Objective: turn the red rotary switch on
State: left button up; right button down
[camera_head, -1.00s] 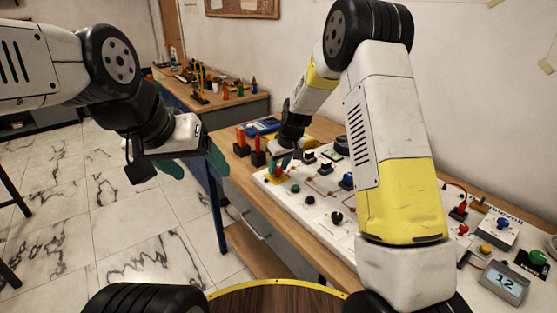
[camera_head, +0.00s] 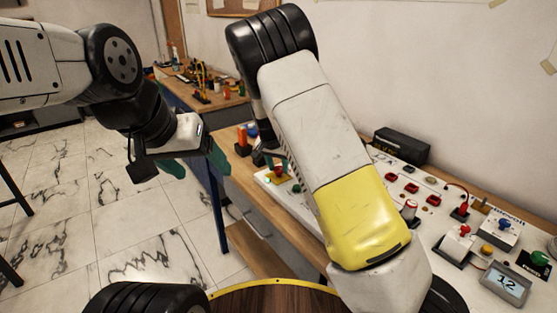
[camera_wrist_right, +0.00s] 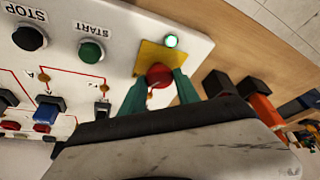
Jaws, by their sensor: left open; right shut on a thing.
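The red rotary switch (camera_wrist_right: 158,75) sits on a yellow plate (camera_wrist_right: 148,56) at the edge of the white panel in the right wrist view. The green fingers of my right gripper (camera_wrist_right: 156,86) are shut on its knob, one on each side. A small lamp (camera_wrist_right: 171,41) beside the plate glows green. In the head view my right gripper (camera_head: 273,160) is at the panel's far left end, and the knob is mostly hidden there. My left gripper (camera_head: 195,163) is open and empty, in the air left of the bench.
The white panel (camera_head: 458,198) carries other controls. Black STOP (camera_wrist_right: 30,38) and green START (camera_wrist_right: 91,52) buttons are near the switch. Orange and black blocks (camera_wrist_right: 257,101) stand on the wood just beyond the panel edge. A black box (camera_head: 402,146) stands at the back.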

jog(key=shift+m+h, duration=0.4)
jog(key=shift+m, duration=0.7)
jog(key=shift+g, duration=0.3)
jog(key=c, duration=0.9)
grip_release()
jog(key=shift+a, duration=0.1)
jog(key=v, duration=0.7)
jog(key=shift+r, duration=0.3)
jog(key=shift+s, duration=0.1)
